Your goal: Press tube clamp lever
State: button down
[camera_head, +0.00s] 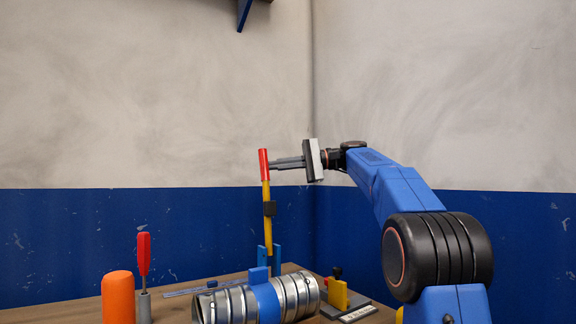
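The clamp lever (267,205) is a yellow bar with a red grip (263,164) at its top and a dark collar partway down. It stands nearly upright, leaning slightly left, from a blue bracket on the table. A blue clamp band (266,297) sits around the silver spiral tube (237,303), which lies on the table in front of the lever. My gripper (271,163) reaches in from the right at the height of the red grip. Its fingertips are at or beside the grip. I cannot tell whether they touch it or how far apart they are.
On the table, an orange cylinder (118,297) and a red-handled tool in a grey holder (144,262) stand at the left. A yellow block with a black knob (338,293) stands right of the tube. Walls meet in a corner behind; a blue bracket (243,12) hangs above.

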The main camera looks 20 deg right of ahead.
jog(key=shift+s+a+r, duration=0.2)
jog(key=shift+s+a, duration=0.3)
jog(key=shift+s, duration=0.35)
jog(key=shift+s+a+r, duration=0.15)
jog(key=shift+s+a, duration=0.35)
jog(key=shift+s, duration=0.3)
jog(key=shift+s, duration=0.1)
